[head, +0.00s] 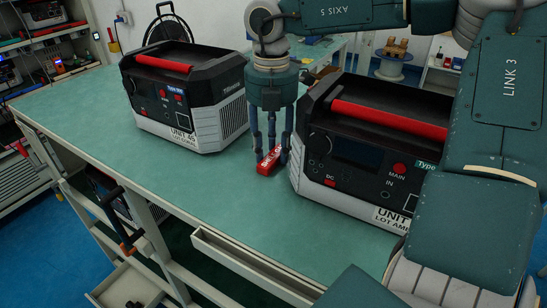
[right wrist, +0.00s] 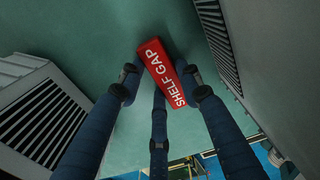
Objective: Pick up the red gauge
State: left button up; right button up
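The red gauge (head: 268,162) is a small red block lying on the green bench top between two power units. In the right wrist view the gauge (right wrist: 163,72) shows white letters reading "SHELF GAP" and lies slanted. My right gripper (head: 271,143) points down over it, with its blue fingers around the gauge. In the right wrist view the fingers of my right gripper (right wrist: 162,84) are spread, one at each side and one below. They look open; whether any finger touches the gauge is hard to tell. My left gripper is not in view.
A power unit (head: 190,106) with a red handle stands left of my right gripper. Another power unit (head: 345,150) stands close on the right, partly behind my arm. The green bench top (head: 90,92) is clear at the left and front.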

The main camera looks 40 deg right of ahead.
jog(key=c, duration=0.4)
jog(key=shift+o, duration=0.2)
jog(key=shift+w+d+r, duration=0.1)
jog(key=shift+r, duration=0.25)
notch_tip(320, 180, up, 23)
jog(key=p, duration=0.6)
jog(key=b, duration=1.2)
send_over(272, 152)
notch_tip(272, 152, down, 17)
jog(key=shift+r, duration=0.1)
jog(key=shift+w+f, duration=0.1)
jog(key=shift+f, duration=0.2)
jog(key=shift+r, duration=0.1)
